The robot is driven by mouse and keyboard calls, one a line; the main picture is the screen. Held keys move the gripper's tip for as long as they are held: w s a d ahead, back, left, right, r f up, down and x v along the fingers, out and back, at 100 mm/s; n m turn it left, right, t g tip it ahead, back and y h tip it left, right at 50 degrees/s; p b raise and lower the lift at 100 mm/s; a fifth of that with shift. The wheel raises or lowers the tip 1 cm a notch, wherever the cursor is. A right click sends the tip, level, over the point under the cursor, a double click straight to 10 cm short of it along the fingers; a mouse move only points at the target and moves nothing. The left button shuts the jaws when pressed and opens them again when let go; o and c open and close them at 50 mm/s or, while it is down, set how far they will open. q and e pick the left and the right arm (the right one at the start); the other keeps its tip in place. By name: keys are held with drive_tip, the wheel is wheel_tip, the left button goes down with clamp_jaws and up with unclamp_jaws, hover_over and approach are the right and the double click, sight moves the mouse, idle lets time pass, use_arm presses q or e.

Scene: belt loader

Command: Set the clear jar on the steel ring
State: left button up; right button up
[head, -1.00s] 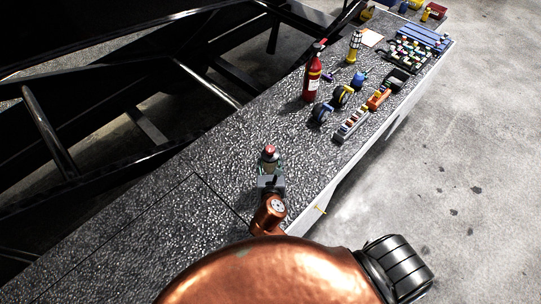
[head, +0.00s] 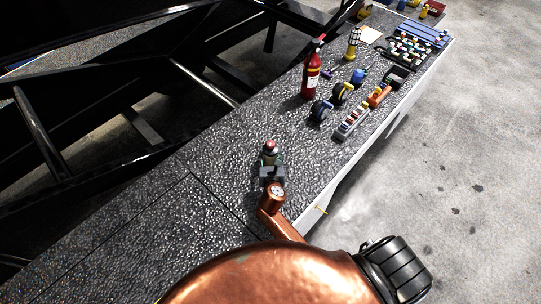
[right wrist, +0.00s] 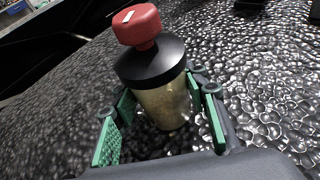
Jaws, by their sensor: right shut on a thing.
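The clear jar (right wrist: 165,103) has pale yellowish contents, a black lid and a red cap in the right wrist view. It appears tilted there, between green finger pads. In the head view it shows small (head: 270,151), its red cap uppermost, at the far end of my copper right arm. My right gripper (head: 271,166) is shut on the jar over the dark pebbled bench top. I cannot tell whether the jar touches the bench. My left gripper is not in view.
A red extinguisher (head: 311,76) stands farther along the bench (head: 225,150). Black metal framing (head: 150,125) runs along the left. The bench around the jar is clear.

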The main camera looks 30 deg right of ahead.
drive_tip(key=shift+r, duration=0.15)
drive_tip(key=shift+f, duration=0.2)
drive_tip(key=o, duration=1.5)
